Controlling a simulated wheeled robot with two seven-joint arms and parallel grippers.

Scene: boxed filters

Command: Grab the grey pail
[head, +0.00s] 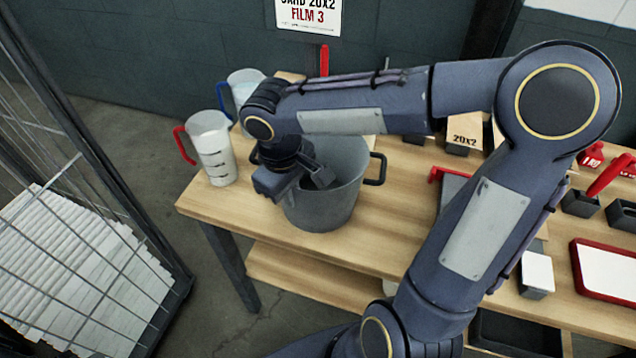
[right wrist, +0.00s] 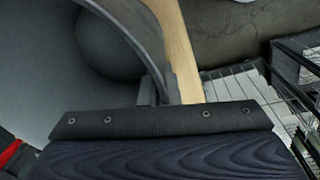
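The grey pail (head: 325,205) stands upright on the near left part of the wooden table, with dark loop handles on its sides. My right gripper (head: 296,187) points down at the left part of the pail's rim. In the right wrist view the pail's curved wall (right wrist: 45,60) runs down to the middle of the gripper. The fingers (right wrist: 158,90) sit close together there, with the rim between them. My forearm hides the back of the pail in the head view. My left gripper is not in view.
Two measuring jugs, one with a red handle (head: 212,148) and one with a blue handle (head: 245,85), stand left of the pail. A wire cage (head: 75,240) of white filters is at the left. Boxes, bins and a red-rimmed tray (head: 605,272) occupy the table's right.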

